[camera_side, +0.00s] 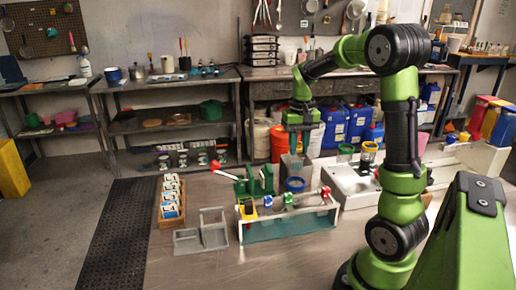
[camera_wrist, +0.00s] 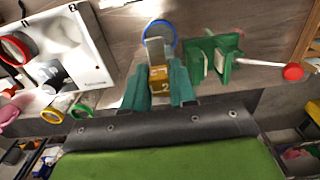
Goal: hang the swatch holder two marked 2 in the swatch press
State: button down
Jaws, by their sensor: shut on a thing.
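The swatch holder (camera_wrist: 159,78), a brown-yellow block marked 2 with a pale grey plate on its far end, is between my gripper's teal fingers in the wrist view. My gripper (camera_wrist: 160,92) is shut on it. In the side view my gripper (camera_side: 300,142) points down, and the grey plate (camera_side: 291,165) hangs below it, above the bench. The green swatch press (camera_side: 256,181), with a red-ball lever (camera_side: 215,165), stands left of the held holder. In the wrist view the press (camera_wrist: 213,58) is to the right of my fingers, apart from them.
A blue ring (camera_side: 295,184) lies below the held holder. A rack (camera_side: 290,228) with coloured pieces stands in front. A white tray (camera_side: 350,185) is to the right. A wooden box of bottles (camera_side: 170,200) and a grey stand (camera_side: 200,236) are at the left.

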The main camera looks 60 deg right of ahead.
dwell(0.3)
jog(key=shift+w+f, duration=0.15)
jog(key=shift+f, duration=0.15)
jog(key=w+r+n, duration=0.2)
jog(key=w+n, duration=1)
jog(key=n, duration=0.6)
jog(key=shift+a, duration=0.4)
notch_tip(320, 180, down, 11)
jog(key=shift+r, duration=0.2)
jog(key=shift+w, duration=0.1)
dwell(0.3)
